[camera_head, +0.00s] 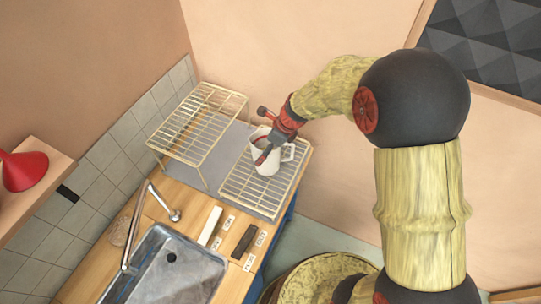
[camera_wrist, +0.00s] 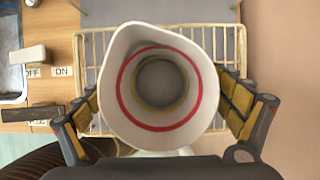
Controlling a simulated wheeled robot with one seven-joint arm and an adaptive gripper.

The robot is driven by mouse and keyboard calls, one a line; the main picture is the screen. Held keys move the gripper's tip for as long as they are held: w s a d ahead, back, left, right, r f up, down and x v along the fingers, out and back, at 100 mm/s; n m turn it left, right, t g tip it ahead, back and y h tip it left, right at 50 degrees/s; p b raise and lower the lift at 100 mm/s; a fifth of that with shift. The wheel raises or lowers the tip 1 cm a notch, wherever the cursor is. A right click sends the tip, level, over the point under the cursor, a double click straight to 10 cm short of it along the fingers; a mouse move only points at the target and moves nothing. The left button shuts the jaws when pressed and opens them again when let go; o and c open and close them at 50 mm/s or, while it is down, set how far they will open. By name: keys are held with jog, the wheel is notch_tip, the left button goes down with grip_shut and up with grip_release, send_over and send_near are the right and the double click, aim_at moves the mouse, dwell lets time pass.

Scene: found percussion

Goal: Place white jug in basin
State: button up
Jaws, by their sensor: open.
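The white jug (camera_head: 268,160) stands upright on the lower wire rack, its handle toward the right in the head view. In the wrist view I look down into the jug (camera_wrist: 195,62), which has a red ring inside and seems empty. My gripper (camera_head: 264,149) is at the jug from above. In the wrist view its fingers (camera_wrist: 163,112) are spread, one on each side of the jug; whether they touch it I cannot tell. The metal basin (camera_head: 180,275) is set in the wooden counter at the lower left, and its edge shows in the wrist view (camera_wrist: 12,60).
The lower wire rack (camera_head: 236,189) lies on the counter beside a taller wire rack (camera_head: 203,111). A faucet (camera_head: 133,232) rises at the basin's far edge. A white block (camera_head: 210,226) and a dark block (camera_head: 244,240) lie between rack and basin.

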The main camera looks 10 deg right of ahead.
jog(key=shift+w+a+f, duration=0.1)
jog(key=shift+a+f, duration=0.05)
jog(key=shift+f, duration=0.3)
jog(key=shift+c, duration=0.8)
jog(key=shift+r, duration=0.1)
jog(key=c, duration=1.3)
jog(key=shift+c, duration=0.2)
